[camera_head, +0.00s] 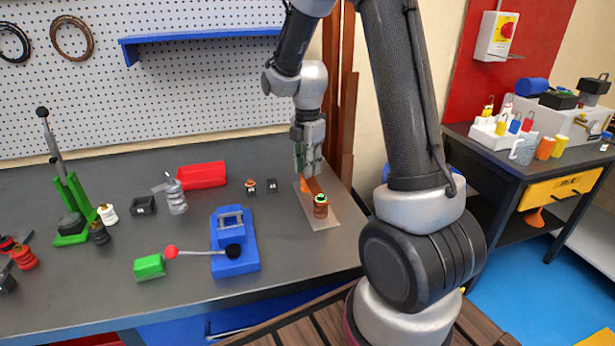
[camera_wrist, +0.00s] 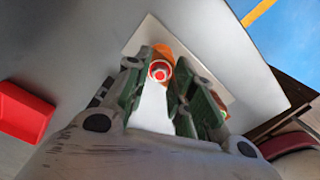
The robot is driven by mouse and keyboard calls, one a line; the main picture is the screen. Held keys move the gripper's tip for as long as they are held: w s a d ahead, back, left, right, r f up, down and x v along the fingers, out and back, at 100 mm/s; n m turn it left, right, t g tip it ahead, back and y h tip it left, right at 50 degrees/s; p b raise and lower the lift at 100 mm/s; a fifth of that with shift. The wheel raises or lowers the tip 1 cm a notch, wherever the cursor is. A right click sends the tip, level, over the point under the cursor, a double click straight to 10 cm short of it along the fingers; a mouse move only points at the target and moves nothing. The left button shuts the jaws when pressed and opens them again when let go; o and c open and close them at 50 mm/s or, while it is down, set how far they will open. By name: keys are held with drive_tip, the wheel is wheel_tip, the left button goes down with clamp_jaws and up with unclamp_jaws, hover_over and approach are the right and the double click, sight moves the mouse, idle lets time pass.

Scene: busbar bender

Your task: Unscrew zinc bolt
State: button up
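My gripper (camera_head: 309,170) points down over the pale plate (camera_head: 331,222) on the right part of the bench. In the wrist view its two greenish fingers (camera_wrist: 161,78) stand on either side of a small round grey-white end with a red ring (camera_wrist: 159,71), which may be the zinc bolt. An orange part (camera_wrist: 163,50) shows just beyond it. I cannot tell whether the fingers touch it. In the head view a reddish-brown ribbed piece with a green ring on top (camera_head: 320,207) stands upright just below and right of the fingers. The bolt is not clear there.
A red bin (camera_head: 202,175) and small black blocks stand behind. A green lever tool (camera_head: 72,205) is at far left. The bench between is partly clear.

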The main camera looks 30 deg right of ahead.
drive_tip(key=m, duration=0.5)
drive_tip(key=shift+m, duration=0.4)
drive_tip(key=shift+m, duration=0.3)
drive_tip(key=m, duration=0.5)
drive_tip(key=shift+m, duration=0.5)
